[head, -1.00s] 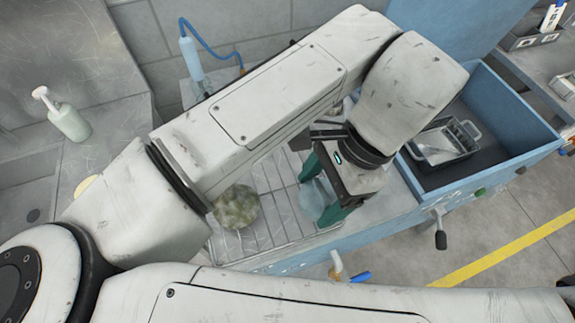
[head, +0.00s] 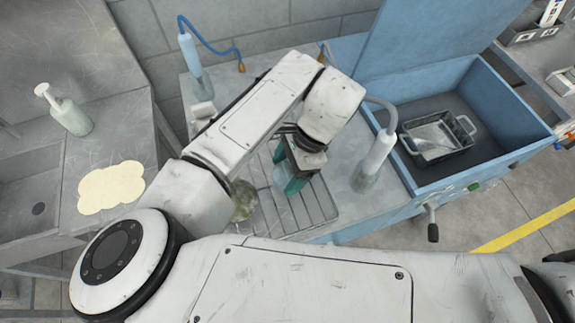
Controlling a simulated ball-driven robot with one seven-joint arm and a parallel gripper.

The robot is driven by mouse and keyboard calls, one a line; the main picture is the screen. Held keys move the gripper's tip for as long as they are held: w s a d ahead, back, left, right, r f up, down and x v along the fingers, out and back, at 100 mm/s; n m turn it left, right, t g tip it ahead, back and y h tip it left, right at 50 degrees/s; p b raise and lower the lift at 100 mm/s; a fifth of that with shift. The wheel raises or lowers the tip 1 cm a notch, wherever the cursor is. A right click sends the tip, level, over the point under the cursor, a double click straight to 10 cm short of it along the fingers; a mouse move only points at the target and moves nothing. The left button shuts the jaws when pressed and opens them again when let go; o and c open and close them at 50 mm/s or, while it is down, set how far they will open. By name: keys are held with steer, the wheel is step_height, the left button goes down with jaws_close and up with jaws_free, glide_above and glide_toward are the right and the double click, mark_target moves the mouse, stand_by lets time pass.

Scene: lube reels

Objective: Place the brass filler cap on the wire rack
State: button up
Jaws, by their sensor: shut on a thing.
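The wire rack (head: 316,208) lies flat on the grey bench, partly covered by my arm and gripper. My gripper (head: 287,182), with green fingers, points down over the rack's upper middle. It is shut on a pale bluish thing (head: 281,176) that shows between the fingers. I cannot tell whether that thing touches the rack. No brass-coloured cap can be made out in this view; it may be hidden by my arm or fingers.
A mottled green-brown lump (head: 243,201) sits at the rack's left, partly behind my arm. A pump bottle (head: 372,166) stands right of the rack. A blue bin (head: 497,155) holds a metal tray (head: 462,127). A pale yellow cloud-shaped patch (head: 111,187) lies at left.

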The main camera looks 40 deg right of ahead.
steer(key=shift+f, duration=0.1)
steer(key=shift+f, duration=0.15)
steer(key=o, duration=1.4)
steer(key=b+v, duration=0.1)
steer(key=v, duration=1.1)
steer(key=shift+b, duration=0.4)
